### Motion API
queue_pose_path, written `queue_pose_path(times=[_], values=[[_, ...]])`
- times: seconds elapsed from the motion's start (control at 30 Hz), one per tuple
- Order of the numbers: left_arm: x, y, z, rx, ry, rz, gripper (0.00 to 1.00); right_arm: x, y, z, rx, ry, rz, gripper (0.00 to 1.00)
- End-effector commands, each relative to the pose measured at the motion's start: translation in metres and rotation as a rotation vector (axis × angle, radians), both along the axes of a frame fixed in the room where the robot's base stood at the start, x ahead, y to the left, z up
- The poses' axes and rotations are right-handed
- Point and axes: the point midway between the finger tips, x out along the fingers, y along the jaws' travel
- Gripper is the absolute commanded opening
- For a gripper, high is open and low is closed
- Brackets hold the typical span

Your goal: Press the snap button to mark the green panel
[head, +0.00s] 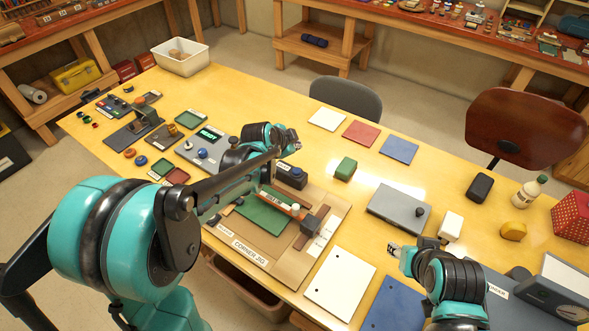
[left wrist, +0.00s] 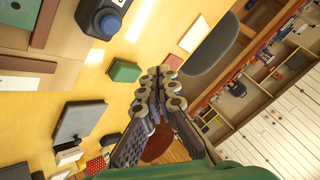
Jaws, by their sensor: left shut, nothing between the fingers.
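The green panel (head: 262,215) lies in the wooden corner jig (head: 245,250), partly hidden by my left arm and an orange bar (head: 283,203). A dark box with a round blue-black button (head: 297,171) stands at the jig's back edge; I take it as the snap button. It also shows at the top of the left wrist view (left wrist: 109,22). My left gripper (head: 295,139) is shut and empty, above the table behind the button and apart from it. Its closed fingers fill the middle of the left wrist view (left wrist: 157,76). My right gripper (head: 394,249) is at the right, away from the jig; its fingers are too small to judge.
A green block (head: 345,169) and white, red and blue sheets (head: 399,149) lie behind the jig. A grey box with a knob (head: 398,208) is to the right. Trays and small parts crowd the left. A white sheet (head: 340,281) lies in front. Chairs stand beyond the far edge.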

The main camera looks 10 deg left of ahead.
Motion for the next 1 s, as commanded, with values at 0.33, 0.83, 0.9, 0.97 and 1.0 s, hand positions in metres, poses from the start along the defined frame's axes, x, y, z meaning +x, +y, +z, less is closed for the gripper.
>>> queue_pose_path(times=[0.33,0.83,0.9,0.97,1.0], values=[[0.000,0.000,-0.006,0.000,0.001,0.001,0.00,0.000,0.000,-0.005,0.000,0.000,0.000,0.40],[-0.001,0.000,-0.069,0.000,0.001,0.001,0.00,0.000,0.000,-0.055,0.000,0.000,0.000,0.40],[0.000,0.000,-0.077,0.000,0.001,0.001,0.00,0.000,0.000,-0.061,0.000,0.000,0.000,0.40],[0.000,0.000,-0.083,0.000,0.001,0.001,0.00,0.000,0.000,-0.065,0.000,0.000,0.000,0.40],[0.000,0.000,-0.085,0.000,0.001,0.001,0.00,0.000,0.000,-0.067,0.000,0.000,0.000,0.40]])
